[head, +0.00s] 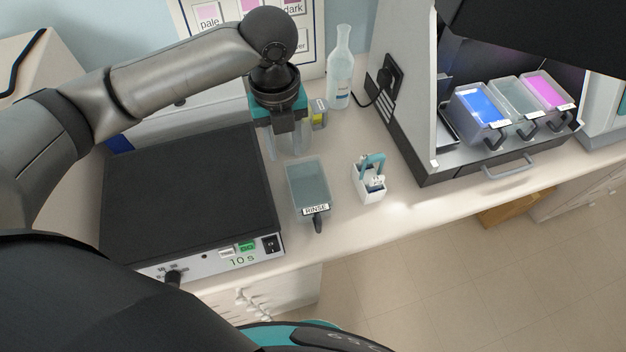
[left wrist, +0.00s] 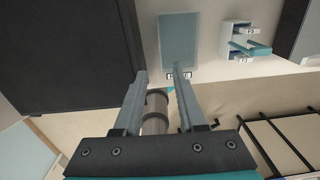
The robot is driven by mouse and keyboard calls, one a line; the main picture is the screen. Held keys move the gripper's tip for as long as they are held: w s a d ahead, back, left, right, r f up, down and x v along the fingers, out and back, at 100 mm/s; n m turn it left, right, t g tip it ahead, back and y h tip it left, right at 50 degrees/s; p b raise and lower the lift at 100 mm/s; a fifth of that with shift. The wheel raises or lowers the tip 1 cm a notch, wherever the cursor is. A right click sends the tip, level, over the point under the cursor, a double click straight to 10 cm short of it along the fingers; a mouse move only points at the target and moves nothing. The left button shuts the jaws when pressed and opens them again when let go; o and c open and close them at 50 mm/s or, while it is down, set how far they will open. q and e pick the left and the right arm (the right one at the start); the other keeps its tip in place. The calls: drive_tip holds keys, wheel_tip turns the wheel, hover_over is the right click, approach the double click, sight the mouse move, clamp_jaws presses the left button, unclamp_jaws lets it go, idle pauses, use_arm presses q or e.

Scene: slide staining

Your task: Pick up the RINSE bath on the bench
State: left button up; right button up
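The RINSE bath (head: 308,183) is a grey-green, see-through rectangular tub standing on the bench. Its white RINSE label and dark handle face the front edge. It also shows at the top of the left wrist view (left wrist: 180,42), where a fingertip overlaps its label edge and the handle is hard to make out. My left gripper (head: 284,154) points down behind the bath in the head view, its fingers apart with nothing seen between them and clear of the bath. In the left wrist view its two fingers (left wrist: 158,76) are spread wide. My right gripper is not in view.
A black-topped box (head: 190,195) marked 10 s stands left of the bath. A white holder (head: 369,188) with a teal-handled item stands to its right. A clear bottle (head: 340,75) stands behind. A cabinet at right holds blue (head: 482,105), clear and pink baths.

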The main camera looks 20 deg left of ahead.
use_arm(q)
hover_over(290, 189)
wheel_tip(290, 189, down, 10)
drive_tip(key=shift+f, duration=2.5)
drive_tip(key=shift+c, duration=0.3)
clamp_jaws()
drive_tip(key=shift+w+r, duration=0.15)
